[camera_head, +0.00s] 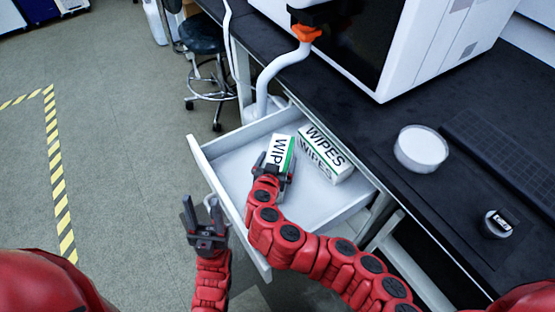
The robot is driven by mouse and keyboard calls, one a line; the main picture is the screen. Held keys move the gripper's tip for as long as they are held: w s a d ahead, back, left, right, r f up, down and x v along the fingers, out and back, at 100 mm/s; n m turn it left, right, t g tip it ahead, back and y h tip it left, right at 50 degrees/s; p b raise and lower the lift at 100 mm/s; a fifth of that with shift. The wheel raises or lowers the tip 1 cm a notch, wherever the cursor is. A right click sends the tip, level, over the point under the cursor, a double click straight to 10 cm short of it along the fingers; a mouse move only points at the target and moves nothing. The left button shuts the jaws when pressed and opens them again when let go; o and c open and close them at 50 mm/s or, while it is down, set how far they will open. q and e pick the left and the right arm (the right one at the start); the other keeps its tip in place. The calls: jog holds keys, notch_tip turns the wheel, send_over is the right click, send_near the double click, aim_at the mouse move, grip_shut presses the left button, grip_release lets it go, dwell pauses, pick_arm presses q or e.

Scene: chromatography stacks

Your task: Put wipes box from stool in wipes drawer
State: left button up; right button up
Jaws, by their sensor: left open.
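A white and green wipes box (281,147) is inside the open white drawer (231,134), in its left part. My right gripper (276,164) is at the box's near end, with its fingers on either side, shut on it. I cannot tell whether this box rests on the drawer floor or is held just above it. A second wipes box (325,157) sits in the drawer's back right part, a small gap away. My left gripper (202,216) is open and empty, outside the drawer, near its front panel.
The dark bench (402,112) above the drawer carries a white instrument (424,40), a round white container (421,148) and a small jar (497,224). A white hose (274,72) hangs behind the drawer. A dark stool (202,38) stands at the back. The floor at left is clear.

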jog(key=shift+s, duration=0.1)
jog(key=v, duration=0.7)
jog(key=shift+s+r, duration=0.15)
dwell(0.3)
